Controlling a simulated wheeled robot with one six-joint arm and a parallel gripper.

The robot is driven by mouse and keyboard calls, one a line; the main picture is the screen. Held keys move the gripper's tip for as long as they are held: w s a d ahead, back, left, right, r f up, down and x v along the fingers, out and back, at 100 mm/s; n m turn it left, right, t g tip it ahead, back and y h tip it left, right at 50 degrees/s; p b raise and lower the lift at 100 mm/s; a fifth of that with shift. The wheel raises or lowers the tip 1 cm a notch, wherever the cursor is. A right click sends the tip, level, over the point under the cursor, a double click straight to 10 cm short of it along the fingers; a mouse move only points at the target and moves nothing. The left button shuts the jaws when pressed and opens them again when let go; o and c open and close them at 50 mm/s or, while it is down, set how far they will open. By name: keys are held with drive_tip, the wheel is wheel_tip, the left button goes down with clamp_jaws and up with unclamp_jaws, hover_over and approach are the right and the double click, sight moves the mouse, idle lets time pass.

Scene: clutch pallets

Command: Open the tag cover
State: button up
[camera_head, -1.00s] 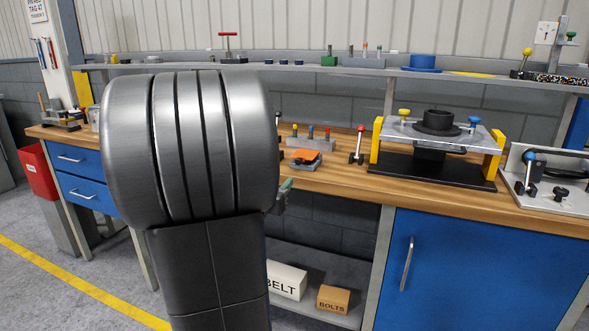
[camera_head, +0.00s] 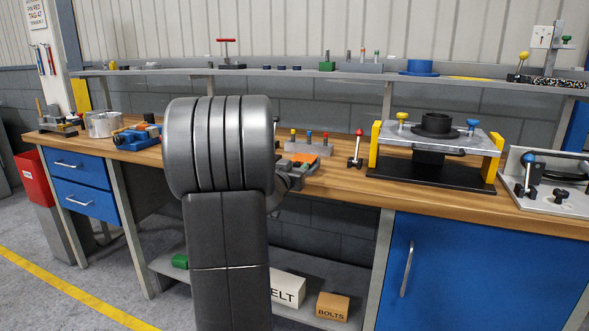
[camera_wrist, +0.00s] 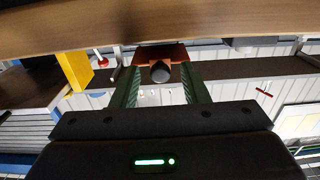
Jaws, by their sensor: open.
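A small orange block (camera_head: 299,159) on a grey base sits on the wooden bench, partly hidden behind my arm in the head view. In the wrist view an orange-red piece (camera_wrist: 160,52) with a round dark knob (camera_wrist: 160,72) shows beyond my fingers; it may be the tag cover, but I cannot tell for sure. My gripper (camera_wrist: 160,82) is open, its green fingers to either side of the knob's line of sight. Nothing is held. Whether the fingers reach the knob is unclear. In the head view my arm hides most of the gripper.
A rack of coloured pegs (camera_head: 308,146) and a red-topped post (camera_head: 356,148) stand close by the orange block. A fixture with yellow sides (camera_head: 493,157) stands to the right. A blue clamp (camera_head: 132,138) and metal cylinder (camera_head: 103,124) lie to the left. A shelf edge (camera_head: 330,76) runs behind.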

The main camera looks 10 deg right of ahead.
clamp_jaws()
drive_tip(key=shift+r+p, duration=0.2)
drive_tip(key=shift+p, duration=0.25)
